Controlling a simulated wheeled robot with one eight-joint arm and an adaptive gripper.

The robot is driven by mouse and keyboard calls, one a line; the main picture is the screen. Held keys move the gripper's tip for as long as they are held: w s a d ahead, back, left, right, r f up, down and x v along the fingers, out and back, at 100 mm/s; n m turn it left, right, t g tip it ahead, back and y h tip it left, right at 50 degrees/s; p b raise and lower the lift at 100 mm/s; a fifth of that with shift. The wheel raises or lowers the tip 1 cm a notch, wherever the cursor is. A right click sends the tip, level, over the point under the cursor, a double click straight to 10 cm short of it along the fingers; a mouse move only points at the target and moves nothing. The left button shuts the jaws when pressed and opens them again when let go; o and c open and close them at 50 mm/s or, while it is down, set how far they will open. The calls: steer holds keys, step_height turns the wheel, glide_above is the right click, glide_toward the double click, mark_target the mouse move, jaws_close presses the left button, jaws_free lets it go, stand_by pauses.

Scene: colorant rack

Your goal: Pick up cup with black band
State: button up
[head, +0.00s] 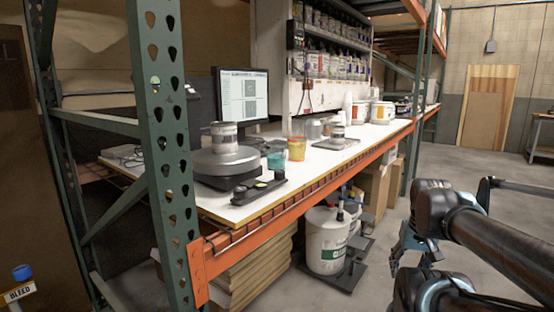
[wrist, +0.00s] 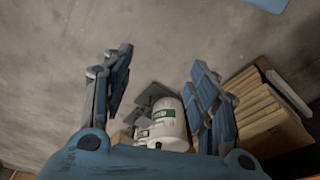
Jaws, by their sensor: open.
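On the white bench top (head: 235,207), a grey can-like cup (head: 224,138) with banding stands on a round silver scale. A similar small cup (head: 337,133) stands on a flat plate farther back. A teal cup (head: 276,161) and a yellow-orange cup (head: 297,149) stand between them. At this size I cannot tell for certain which one has the black band. My gripper (head: 411,258) is at the right, out over the aisle, well apart from the bench. In the wrist view my gripper (wrist: 160,72) is open and empty, with no cup in sight.
A green rack post (head: 165,130) stands in front of the bench's left end. An orange beam (head: 330,170) runs along the bench's front edge. A large white bucket (head: 326,240) and cardboard boxes (head: 372,190) stand below. The concrete floor on the right is clear.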

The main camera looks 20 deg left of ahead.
steer(key=o, duration=0.7)
steer(key=shift+w+a+r+m+y, duration=0.4)
steer(key=shift+w+a+r+m, duration=0.2)
steer(key=shift+w+a+r, duration=0.5)
steer(key=shift+c, duration=0.2)
steer(key=m+g+y, duration=0.2)
steer(key=m+y, duration=1.1)
steer(key=m, duration=0.4)
glide_toward(276, 157)
steer(key=w+d+r, duration=0.1)
steer(key=w+d, duration=0.2)
steer(key=d, duration=0.2)
steer(key=x, duration=1.1)
steer(key=shift+w+a+f, duration=0.1)
steer(key=shift+w, duration=0.1)
steer(key=shift+h, duration=0.3)
steer(key=shift+w+x, duration=0.15)
steer(key=shift+x, duration=1.15)
steer(key=shift+w+x, duration=0.15)
steer(key=shift+x, duration=1.1)
